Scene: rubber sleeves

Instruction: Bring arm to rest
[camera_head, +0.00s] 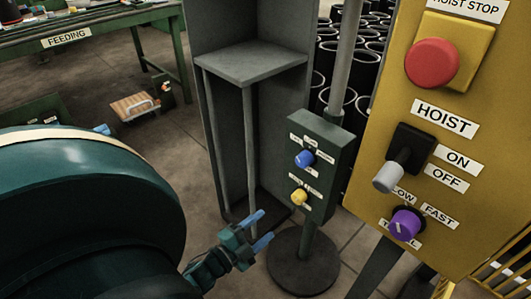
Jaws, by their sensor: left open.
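My left gripper (260,230) shows at the bottom middle, its two blue fingers spread apart with nothing between them. It is in front of the round foot of a small green control box (325,160). The box carries a blue knob (304,159) and a yellow knob (299,197). My left arm (80,210) fills the lower left of the view as a large dark teal link. My right gripper is not in view.
A yellow hoist panel (480,110) with a red button (432,63), a switch (400,165) and a purple knob (405,223) stands close at right. A grey cabinet (225,110) stands behind. Black sleeves (365,70) stand behind the panel. A feeding table (100,22) is far left.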

